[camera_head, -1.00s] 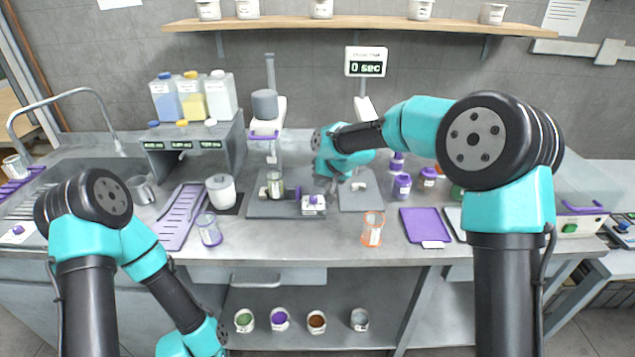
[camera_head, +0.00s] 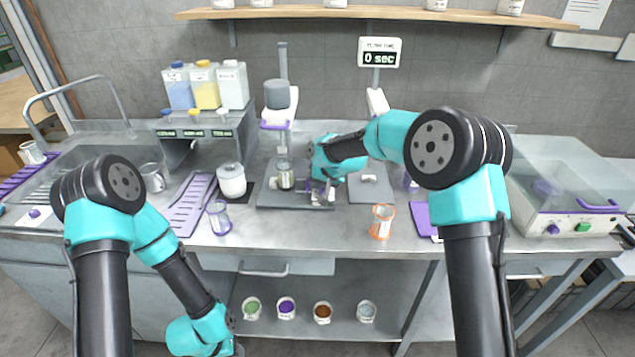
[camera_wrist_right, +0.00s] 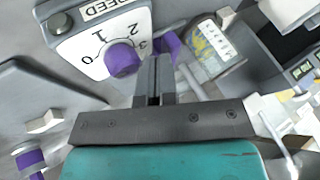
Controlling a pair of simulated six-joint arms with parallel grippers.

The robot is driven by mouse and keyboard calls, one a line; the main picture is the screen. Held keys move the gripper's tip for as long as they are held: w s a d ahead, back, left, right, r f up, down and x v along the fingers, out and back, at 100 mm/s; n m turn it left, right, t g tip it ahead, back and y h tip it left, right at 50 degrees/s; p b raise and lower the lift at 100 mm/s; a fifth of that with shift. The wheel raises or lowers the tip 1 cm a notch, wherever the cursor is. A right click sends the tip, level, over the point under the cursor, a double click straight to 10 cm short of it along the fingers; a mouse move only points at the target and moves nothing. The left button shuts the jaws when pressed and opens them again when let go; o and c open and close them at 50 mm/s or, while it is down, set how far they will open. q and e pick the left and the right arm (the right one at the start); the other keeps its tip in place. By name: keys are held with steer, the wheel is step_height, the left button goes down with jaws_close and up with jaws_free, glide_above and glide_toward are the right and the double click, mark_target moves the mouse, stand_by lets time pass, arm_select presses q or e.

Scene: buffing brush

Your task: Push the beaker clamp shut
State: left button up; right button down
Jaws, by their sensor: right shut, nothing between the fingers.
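A glass beaker (camera_head: 286,179) stands on the grey stirrer base (camera_head: 268,202) in the head view, with small grey clamp parts (camera_head: 271,186) beside it. The clamp is too small there to tell how far it is closed. My right gripper (camera_head: 325,190) is just right of the beaker, over the base's control box. In the right wrist view the gripper (camera_wrist_right: 154,62) is shut and empty, its tips close to a purple speed knob (camera_wrist_right: 123,58). A purple part (camera_wrist_right: 172,46) shows behind the tips, and a labelled clear vessel (camera_wrist_right: 212,48) lies beyond. My left gripper is out of view.
A stirrer motor (camera_head: 278,95) hangs on a stand behind the beaker. A white lidded pot (camera_head: 231,180) stands left, a purple-based beaker (camera_head: 219,217) at front left, and an orange-rimmed beaker (camera_head: 382,221) at front right. The counter between these front beakers is clear.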

mark_target(303, 198)
steer(key=shift+w+a, duration=0.15)
steer(key=shift+a, duration=2.1)
steer(key=shift+s+d+r, duration=0.1)
steer(key=shift+s+r, duration=0.1)
steer(key=shift+r, duration=0.25)
steer(key=v, duration=0.9)
steer(key=shift+d, duration=0.15)
